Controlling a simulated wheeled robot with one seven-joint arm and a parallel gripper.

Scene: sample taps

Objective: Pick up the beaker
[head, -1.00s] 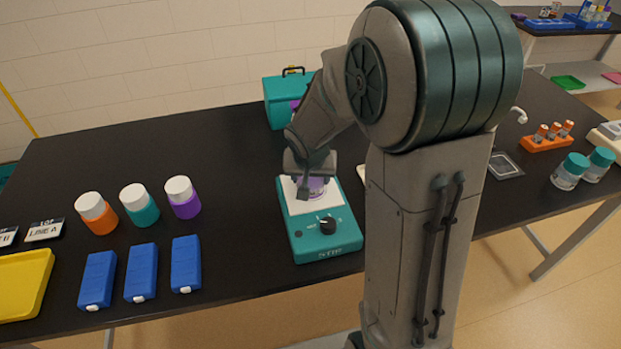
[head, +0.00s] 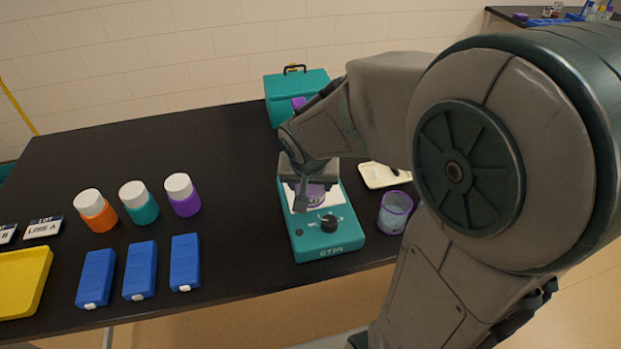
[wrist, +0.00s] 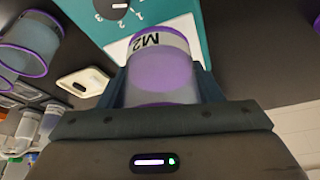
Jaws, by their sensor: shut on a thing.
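A clear beaker (head: 316,193) with purple contents sits over the white top plate of the teal stirrer (head: 326,238). In the wrist view the beaker (wrist: 160,72) carries a pale label reading "M2" and has a purple rim. My gripper (head: 308,196) is shut on it, with one finger at each side of its body. In the wrist view my gripper (wrist: 162,90) hides the beaker's near part. I cannot tell whether its base touches the plate.
Another purple-rimmed beaker (head: 394,213) stands right of the stirrer, near a cream flat device (head: 384,175). A teal case (head: 290,92) stands behind. Capped bottles (head: 139,203), blue boxes (head: 140,271) and a yellow tray (head: 22,284) are on the left. My arm hides the table's right side.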

